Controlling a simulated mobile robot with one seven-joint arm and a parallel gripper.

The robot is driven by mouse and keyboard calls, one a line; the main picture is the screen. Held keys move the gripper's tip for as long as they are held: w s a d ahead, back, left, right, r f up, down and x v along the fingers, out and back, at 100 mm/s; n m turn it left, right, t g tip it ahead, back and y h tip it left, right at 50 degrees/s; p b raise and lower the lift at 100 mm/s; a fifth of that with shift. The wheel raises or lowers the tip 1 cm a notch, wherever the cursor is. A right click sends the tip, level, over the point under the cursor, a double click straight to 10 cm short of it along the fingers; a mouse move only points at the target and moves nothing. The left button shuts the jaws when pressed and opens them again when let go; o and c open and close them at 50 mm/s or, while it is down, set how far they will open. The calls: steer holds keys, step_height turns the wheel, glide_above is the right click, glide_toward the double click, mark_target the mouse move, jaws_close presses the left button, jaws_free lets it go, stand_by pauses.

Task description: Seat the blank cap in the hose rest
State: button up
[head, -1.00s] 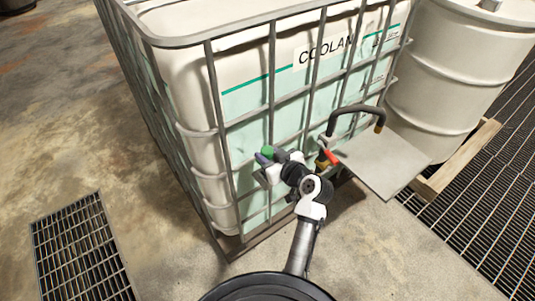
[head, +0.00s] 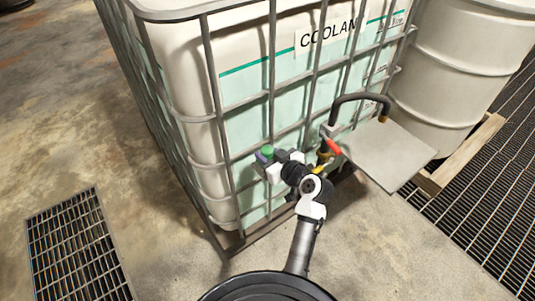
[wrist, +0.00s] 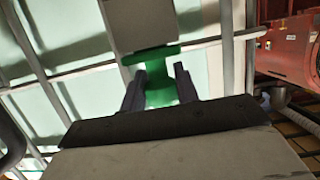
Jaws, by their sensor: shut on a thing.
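A green cap, which I take to be the blank cap (head: 267,151), is in my gripper (head: 262,158) in front of the coolant tank's cage. In the wrist view the cap (wrist: 163,88) has a wide flange at its far end, and my gripper's two dark fingers (wrist: 160,72) are shut on its narrower body. A flat grey-beige piece (wrist: 140,24) shows just beyond the cap. I cannot tell whether it is the hose rest or whether the cap touches it. No hose rest is clearly identifiable in the head view.
The caged coolant tank (head: 236,111) stands ahead. A black hose (head: 358,99) arches beside a red-handled valve (head: 333,146) and a grey plate (head: 385,155), right of my gripper. A white drum (head: 450,75) stands farther right. The floor at left is open, with a grate (head: 75,250).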

steer(key=o, duration=1.1)
steer(key=b+v, duration=0.2)
steer(key=v, duration=1.2)
